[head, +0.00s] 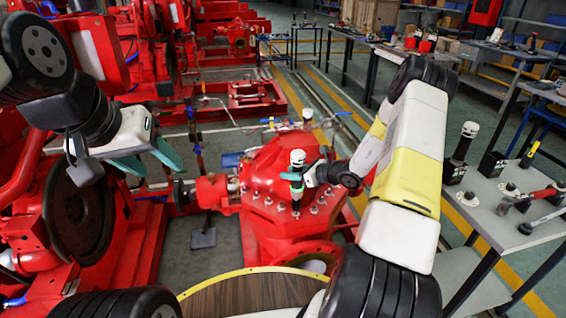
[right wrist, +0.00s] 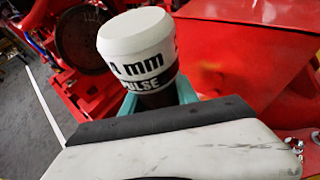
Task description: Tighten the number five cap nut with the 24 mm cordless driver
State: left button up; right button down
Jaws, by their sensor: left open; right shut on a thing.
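The cordless driver (head: 297,158) has a white top and a dark body and stands roughly upright over the red pump casing (head: 262,222). My right gripper (head: 298,176) is shut on it. In the right wrist view, the driver's white top (right wrist: 138,45) shows part of a "mm" label and "PULSE"; the size number is cut off. The driver's lower end is over the bolted cover; I cannot tell whether it touches a nut. Several small nuts (head: 314,210) ring the cover; no numbers are readable. My left gripper (head: 150,162) is open and empty, left of the pump.
A grey bench (head: 486,222) at the right holds another white-topped driver (head: 463,142) and hand tools. A round wooden top with a yellow rim (head: 240,271) is at the bottom. Red machines stand close at the left. Another white-topped item (head: 307,115) is behind the pump.

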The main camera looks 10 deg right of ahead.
jog(key=shift+f, duration=0.35)
dwell(0.3)
jog(key=shift+f, duration=1.2)
dwell(1.7)
